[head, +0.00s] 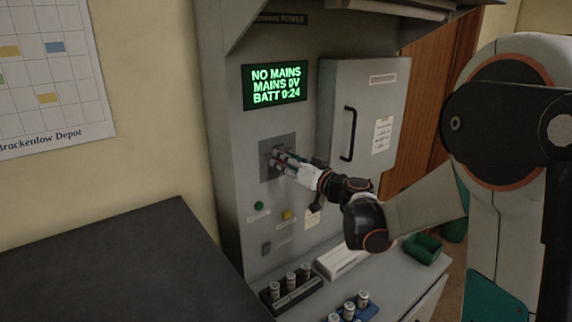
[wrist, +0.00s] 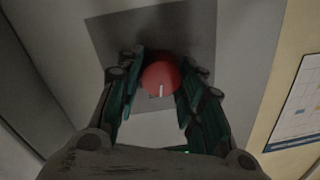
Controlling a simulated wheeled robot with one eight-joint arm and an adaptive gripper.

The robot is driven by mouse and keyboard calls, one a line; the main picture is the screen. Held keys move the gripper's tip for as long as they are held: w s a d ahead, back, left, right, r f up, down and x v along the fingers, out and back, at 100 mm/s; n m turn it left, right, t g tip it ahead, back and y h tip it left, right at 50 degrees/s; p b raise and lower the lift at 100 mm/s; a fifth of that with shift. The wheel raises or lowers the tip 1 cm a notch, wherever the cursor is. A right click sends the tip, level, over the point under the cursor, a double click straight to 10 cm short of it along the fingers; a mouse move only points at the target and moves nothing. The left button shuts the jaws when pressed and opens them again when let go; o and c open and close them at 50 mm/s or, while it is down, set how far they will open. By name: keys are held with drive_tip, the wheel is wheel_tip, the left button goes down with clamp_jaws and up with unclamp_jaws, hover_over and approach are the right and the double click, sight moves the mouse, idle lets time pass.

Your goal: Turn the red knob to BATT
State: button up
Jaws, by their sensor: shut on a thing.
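The red knob (wrist: 160,76) sits on a dark grey square plate (wrist: 110,25) on the console front, with a short white pointer line on its face. In the wrist view my gripper (wrist: 160,85) has its two green-padded fingers on either side of the knob, shut on it. In the head view my gripper (head: 284,160) reaches the plate (head: 267,172) and mostly hides the knob. The lettering around the knob cannot be read. A green display (head: 276,86) above reads NO MAINS, MAINS 0V, BATT 0:24.
A cabinet door with a black handle (head: 349,134) is right of the plate. A green button (head: 259,205) and a yellow button (head: 287,214) lie below. Cylinders stand in a black rack (head: 292,297) and a blue rack (head: 366,312) on the ledge, near a green bin (head: 422,248).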

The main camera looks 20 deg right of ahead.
drive_tip(key=shift+f+m+t+b, duration=0.15)
drive_tip(key=shift+m+b, duration=0.6)
drive_tip(key=shift+m, duration=1.8)
drive_tip(key=shift+r+m+t+b, duration=0.15)
drive_tip(key=shift+m+b, duration=0.55)
drive_tip(key=shift+m, duration=1.85)
drive_tip(key=o, duration=1.1)
drive_tip(key=shift+f, duration=0.1)
drive_tip(key=shift+c, duration=0.2)
drive_tip(key=v, duration=1.2)
